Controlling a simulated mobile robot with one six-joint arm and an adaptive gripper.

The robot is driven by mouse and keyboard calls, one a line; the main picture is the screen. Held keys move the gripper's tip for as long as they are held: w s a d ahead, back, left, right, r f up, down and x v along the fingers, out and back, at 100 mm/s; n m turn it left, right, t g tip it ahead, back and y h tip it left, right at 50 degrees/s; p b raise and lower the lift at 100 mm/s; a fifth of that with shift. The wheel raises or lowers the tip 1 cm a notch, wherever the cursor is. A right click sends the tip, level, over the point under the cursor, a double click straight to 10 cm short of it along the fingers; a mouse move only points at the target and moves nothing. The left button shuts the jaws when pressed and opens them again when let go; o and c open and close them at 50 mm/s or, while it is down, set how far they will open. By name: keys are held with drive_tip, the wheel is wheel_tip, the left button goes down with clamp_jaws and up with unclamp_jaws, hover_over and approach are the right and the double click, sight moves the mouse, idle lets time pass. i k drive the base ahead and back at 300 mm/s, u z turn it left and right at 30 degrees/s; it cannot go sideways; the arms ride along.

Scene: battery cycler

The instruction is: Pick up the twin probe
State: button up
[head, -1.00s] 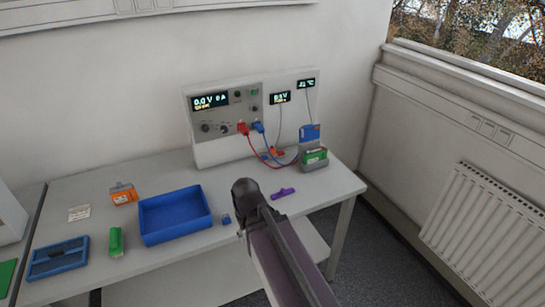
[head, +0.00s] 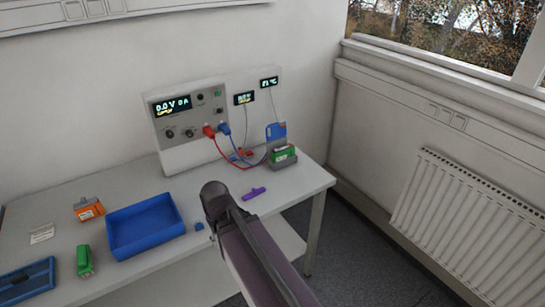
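A red lead (head: 221,151) and a blue lead (head: 233,144) run from plugs on the cycler's front (head: 172,133) down to the table and right toward a grey holder (head: 283,162). A small red and blue piece (head: 246,153) lies behind the leads; it may be the twin probe, but it is too small to tell. The holder carries a green block (head: 284,153), with an upright blue piece (head: 275,132) behind it. My arm rises in front of the table's right part. My gripper is not in view.
A purple piece (head: 254,193) lies near the table's front right. A blue tray (head: 146,250), small blue cube (head: 199,226), orange block (head: 88,208), green block (head: 84,261), white card (head: 42,233) and blue rack (head: 25,280) are left. A radiator (head: 460,207) is right.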

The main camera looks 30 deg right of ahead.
sight(250, 153)
drive_tip(key=z, duration=0.2)
drive_tip(key=i, duration=1.25)
drive_tip(key=z, duration=0.5)
